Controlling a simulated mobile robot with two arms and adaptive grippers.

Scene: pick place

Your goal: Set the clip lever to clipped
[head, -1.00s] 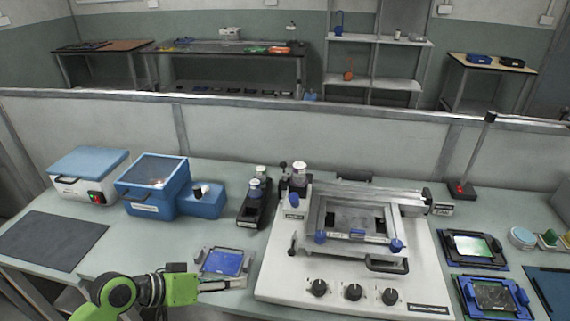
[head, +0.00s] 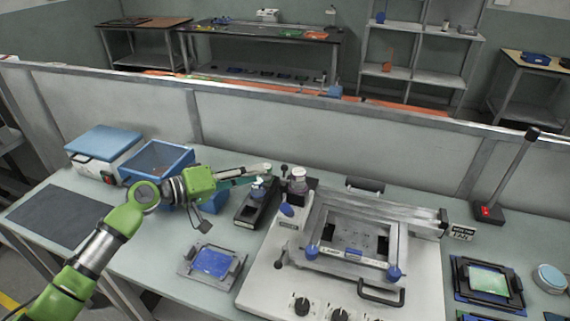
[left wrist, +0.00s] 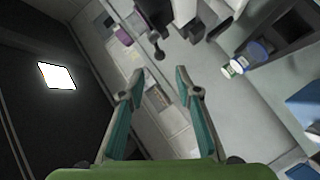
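The white machine (head: 258,290) carries a metal frame (head: 316,222). A short blue-tipped lever (head: 287,211) is at its upper left, and a small dark-knobbed lever (head: 280,264) is on its left side. I cannot tell for sure which is the clip lever. My left gripper (head: 262,173) is above the bench, behind and left of the blue-tipped lever, touching nothing I can make out. In the left wrist view its fingers (left wrist: 160,73) are apart with nothing between them. A purple-blue knob (left wrist: 123,36) shows beyond the fingertips. My right gripper is out of view.
A dark device with bottles (head: 254,206) stands just below the left gripper. A blue open box (head: 157,158) is behind my left arm. A blue plate in a grey holder (head: 212,262) lies left of the machine. A black-framed plate (head: 489,281) lies right. A low partition (head: 300,135) runs behind.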

